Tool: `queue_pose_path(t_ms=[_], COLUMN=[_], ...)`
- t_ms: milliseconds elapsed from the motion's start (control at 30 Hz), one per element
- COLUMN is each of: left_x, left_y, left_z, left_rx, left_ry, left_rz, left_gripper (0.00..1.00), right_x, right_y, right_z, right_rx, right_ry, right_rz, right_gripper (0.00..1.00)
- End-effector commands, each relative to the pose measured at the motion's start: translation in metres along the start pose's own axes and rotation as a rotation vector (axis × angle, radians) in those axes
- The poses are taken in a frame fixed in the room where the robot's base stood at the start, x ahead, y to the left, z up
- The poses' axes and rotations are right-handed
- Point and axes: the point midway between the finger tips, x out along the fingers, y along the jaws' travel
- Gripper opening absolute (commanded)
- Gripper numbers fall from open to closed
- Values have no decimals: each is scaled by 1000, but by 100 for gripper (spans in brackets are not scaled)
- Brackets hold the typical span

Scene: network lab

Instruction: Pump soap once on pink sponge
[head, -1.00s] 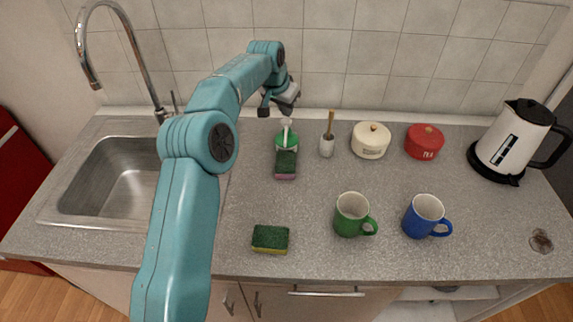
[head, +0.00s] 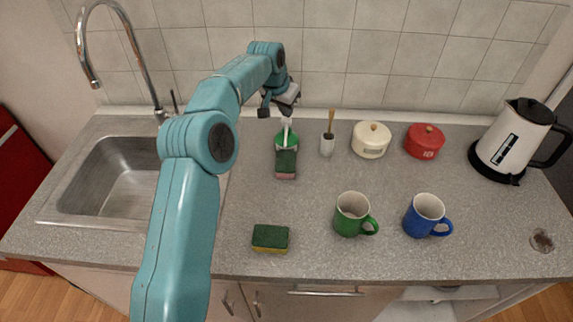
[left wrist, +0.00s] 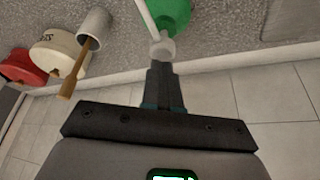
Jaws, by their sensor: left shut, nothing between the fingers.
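A green soap dispenser (head: 294,140) with a white pump stands at the back of the counter. The pink sponge (head: 285,176), dark green on top, lies directly in front of it, under the spout. My left gripper (left wrist: 161,66) is shut and empty, with its fingertips at the pump head (left wrist: 162,48) in the left wrist view. Whether they touch it is hard to tell. The green bottle also shows there (left wrist: 172,14). In the head view the left gripper (head: 279,103) is above and behind the dispenser. My right gripper is not in view.
A yellow sponge (head: 270,246) with a green top lies near the front edge. A brush holder (head: 326,147), a cream pot (head: 371,142) and a red pot (head: 424,144) stand right of the dispenser. Green (head: 350,218) and blue (head: 423,218) mugs stand forward. The sink (head: 125,180) is left.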

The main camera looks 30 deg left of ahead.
Motion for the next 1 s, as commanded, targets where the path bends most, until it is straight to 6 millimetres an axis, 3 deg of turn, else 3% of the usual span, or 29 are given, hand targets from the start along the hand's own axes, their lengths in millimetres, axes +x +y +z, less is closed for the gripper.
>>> queue_pose_path(t_ms=[633,1000], left_x=[24,19], left_y=[0,0], left_z=[10,9], left_rx=[0,0], left_ry=[-3,-6], left_rz=[1,2], left_gripper=[0,0], right_x=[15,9], right_y=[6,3], right_z=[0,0], right_rx=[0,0], right_ry=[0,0], right_rz=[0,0], right_gripper=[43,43])
